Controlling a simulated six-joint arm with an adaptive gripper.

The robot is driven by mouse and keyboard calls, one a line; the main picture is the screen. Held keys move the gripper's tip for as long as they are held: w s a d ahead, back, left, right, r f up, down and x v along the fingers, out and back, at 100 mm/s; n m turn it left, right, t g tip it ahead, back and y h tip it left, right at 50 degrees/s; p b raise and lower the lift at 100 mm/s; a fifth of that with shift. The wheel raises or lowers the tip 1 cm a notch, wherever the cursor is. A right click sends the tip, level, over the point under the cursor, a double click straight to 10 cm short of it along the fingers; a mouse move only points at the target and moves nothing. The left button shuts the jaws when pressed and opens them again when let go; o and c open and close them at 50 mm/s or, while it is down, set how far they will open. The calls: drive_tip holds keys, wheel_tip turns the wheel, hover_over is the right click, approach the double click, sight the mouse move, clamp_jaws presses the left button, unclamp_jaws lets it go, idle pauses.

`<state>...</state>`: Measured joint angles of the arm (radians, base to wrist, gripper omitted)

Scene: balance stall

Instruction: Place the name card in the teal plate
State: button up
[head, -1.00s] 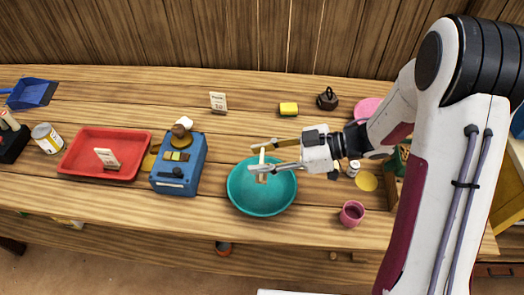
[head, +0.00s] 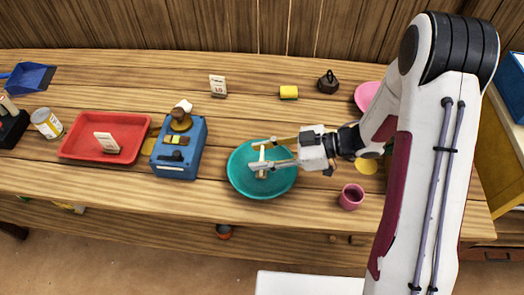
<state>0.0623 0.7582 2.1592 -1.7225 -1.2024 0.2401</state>
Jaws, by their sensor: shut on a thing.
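The teal plate (head: 240,181) is a round, shallow dish near the front of the wooden table. My gripper (head: 262,156) reaches over it from the right. Its two fingers are shut on a small, pale, narrow piece with a wooden-looking foot, which looks like the name card (head: 261,171) seen edge-on. The card is upright inside the plate's outline, low over its floor. I cannot tell whether its foot touches the plate. The fingers hide part of it.
A blue scale (head: 178,160) and a red tray (head: 75,148) holding another card (head: 107,143) stand left of the plate. A further card (head: 217,86) stands behind. A pink cup (head: 351,197) is at the right front. A yellow block (head: 289,92) and dark weight (head: 328,82) are behind.

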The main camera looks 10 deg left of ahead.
drive_tip(key=o, duration=1.3)
drive_tip(key=shift+r, duration=0.1)
drive_tip(key=shift+r, duration=3.4)
